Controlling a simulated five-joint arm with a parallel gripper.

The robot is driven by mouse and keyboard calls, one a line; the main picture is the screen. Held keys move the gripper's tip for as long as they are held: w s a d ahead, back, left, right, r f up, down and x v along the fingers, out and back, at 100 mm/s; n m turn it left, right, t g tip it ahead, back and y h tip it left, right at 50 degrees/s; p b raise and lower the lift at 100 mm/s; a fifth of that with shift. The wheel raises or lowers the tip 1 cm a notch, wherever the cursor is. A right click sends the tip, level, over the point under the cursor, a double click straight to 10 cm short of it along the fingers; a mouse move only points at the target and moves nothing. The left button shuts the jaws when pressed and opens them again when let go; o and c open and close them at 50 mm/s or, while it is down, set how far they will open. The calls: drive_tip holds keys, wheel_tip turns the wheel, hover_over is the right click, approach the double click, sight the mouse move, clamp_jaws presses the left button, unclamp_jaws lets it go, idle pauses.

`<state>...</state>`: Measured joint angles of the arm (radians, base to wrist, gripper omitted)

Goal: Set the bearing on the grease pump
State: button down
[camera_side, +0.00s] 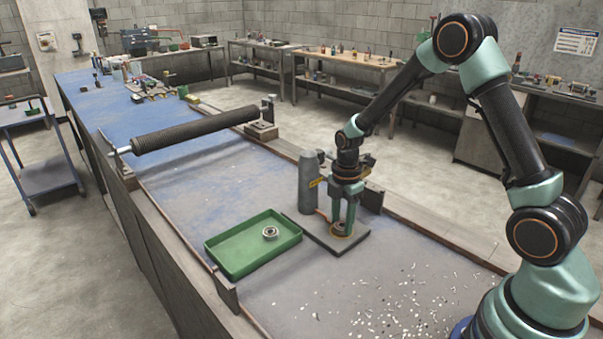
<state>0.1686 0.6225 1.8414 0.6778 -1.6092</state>
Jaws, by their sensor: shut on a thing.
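My gripper (343,223) points straight down over the dark base plate (322,236) of the grease pump. Its fingers are shut on a small ring-shaped bearing (342,230), low at the plate, partly hidden by the fingers. The pump's grey cylinder (308,184) stands upright at the left rear of the plate, beside my gripper. A second metal bearing (270,233) lies in the green tray (226,267) to the left.
A dark mesh roller (195,131) spans supports across the bench behind the tray. White scraps (405,305) litter the bench at front right. Low raised edges line the bench (290,300). Tools (150,88) lie at its far end.

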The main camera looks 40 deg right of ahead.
drive_tip(key=shift+f, duration=0.1)
drive_tip(key=shift+c, duration=1.5)
unclamp_jaws()
wheel_tip(320, 180, up, 11)
drive_tip(key=s+a+r+m+t, duration=0.5)
drive_tip(key=s+r+m, duration=0.6)
drive_tip(key=m, duration=0.5)
drive_tip(key=shift+s+a+r+m+t, duration=0.3)
drive_tip(key=shift+s+a, duration=0.55)
drive_tip(key=shift+a, duration=0.15)
